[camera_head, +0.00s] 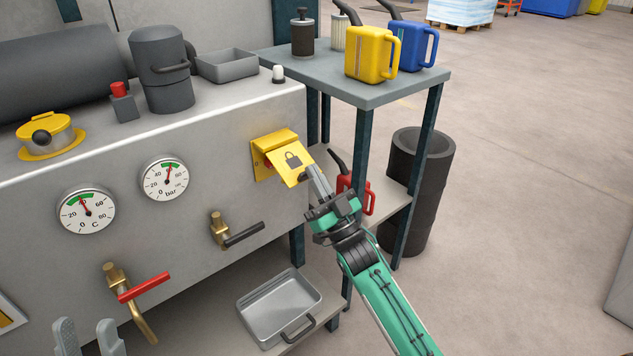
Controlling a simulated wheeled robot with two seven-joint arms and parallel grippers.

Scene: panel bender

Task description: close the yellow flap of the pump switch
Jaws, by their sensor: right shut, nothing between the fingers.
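The yellow pump switch box (259,165) sits on the right end of the machine's front panel. Its yellow flap (291,165), marked with a black padlock, hangs from the top edge and stands tilted out from the box, partly open. A bit of red shows behind its left side. My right gripper (312,170) is shut and empty, its fingertips at the flap's lower right edge; I cannot tell whether they touch it. My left gripper (86,322) shows only its two fingertips at the bottom left, spread apart with nothing visible between them.
Two gauges (87,210), a black-handled valve (236,232) and a red-handled valve (141,288) stick out of the panel. A metal tray (279,306) lies below. A side table (372,92) with yellow and blue cans stands right of the machine, a red can (368,196) on its shelf.

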